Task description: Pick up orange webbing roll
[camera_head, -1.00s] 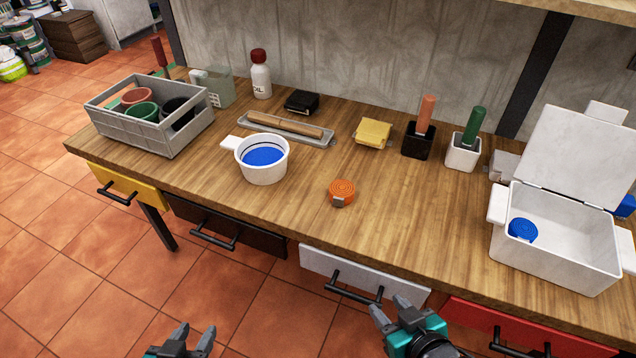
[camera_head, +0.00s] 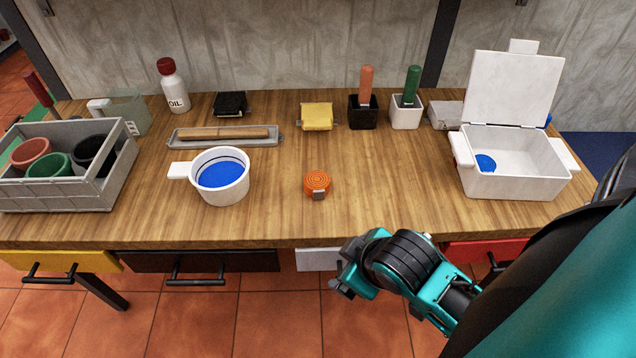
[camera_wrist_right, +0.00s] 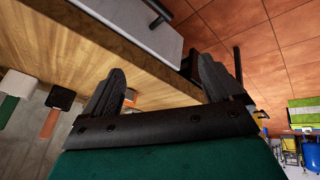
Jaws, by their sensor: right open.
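The orange webbing roll (camera_head: 317,183) lies flat on the wooden workbench (camera_head: 395,205), near the middle of its front half. A small grey end piece sits on its near side. My right gripper (camera_head: 343,284) is in front of the bench edge, below and to the right of the roll, touching nothing. In the right wrist view my right gripper (camera_wrist_right: 160,90) is open and empty, its two dark fingers apart. My left gripper is not in view.
A white pot with blue paint (camera_head: 221,175) stands left of the roll. A grey crate (camera_head: 118,165) holds several cups at far left. An open white box (camera_head: 515,190) with a blue roll (camera_head: 485,163) stands right. Drawer handles (camera_head: 196,278) jut from the bench front. Bench around the roll is clear.

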